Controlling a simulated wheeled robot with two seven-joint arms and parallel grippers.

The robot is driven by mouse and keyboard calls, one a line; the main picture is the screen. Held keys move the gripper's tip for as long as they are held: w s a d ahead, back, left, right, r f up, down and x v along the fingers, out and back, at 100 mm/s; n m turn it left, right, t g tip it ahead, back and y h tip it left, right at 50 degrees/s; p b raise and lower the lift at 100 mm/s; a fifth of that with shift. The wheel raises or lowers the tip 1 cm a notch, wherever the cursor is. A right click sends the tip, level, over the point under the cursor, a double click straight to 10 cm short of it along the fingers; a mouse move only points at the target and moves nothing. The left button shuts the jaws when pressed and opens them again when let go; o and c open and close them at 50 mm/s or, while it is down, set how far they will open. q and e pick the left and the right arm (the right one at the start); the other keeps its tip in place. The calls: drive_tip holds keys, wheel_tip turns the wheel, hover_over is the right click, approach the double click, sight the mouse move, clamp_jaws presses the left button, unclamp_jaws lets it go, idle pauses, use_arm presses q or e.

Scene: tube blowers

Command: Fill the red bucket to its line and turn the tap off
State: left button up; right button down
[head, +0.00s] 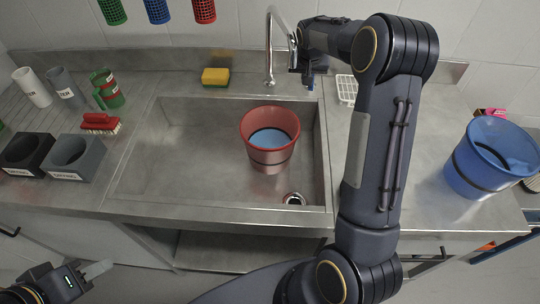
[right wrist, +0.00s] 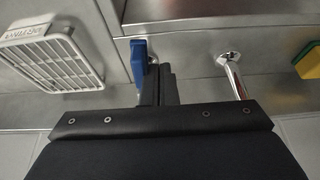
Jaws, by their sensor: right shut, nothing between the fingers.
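The red bucket (head: 283,157) stands upright in the sink below the chrome tap (head: 271,50), with blue water (head: 269,138) inside. I cannot tell how the water sits against its line. No stream shows below the spout. My right gripper (right wrist: 160,84) is shut and empty, its fingers just beside the tap's blue handle (right wrist: 138,58); I cannot tell whether they touch. The handle also shows in the head view (head: 310,83), with the right fingers mostly hidden by the arm. The tap shows in the right wrist view (right wrist: 234,76). My left gripper (head: 97,270) is low at bottom left, away from everything.
A yellow-green sponge (head: 215,77) lies behind the sink (head: 170,160). A red brush (head: 100,122), cups and dark holders crowd the left counter. The sink's left half is clear.

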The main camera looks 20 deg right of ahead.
wheel_tip(320, 180, up, 7)
drive_tip(key=p, duration=0.5)
drive_tip(key=shift+w+a, duration=0.15)
drive_tip(key=shift+w, duration=0.1)
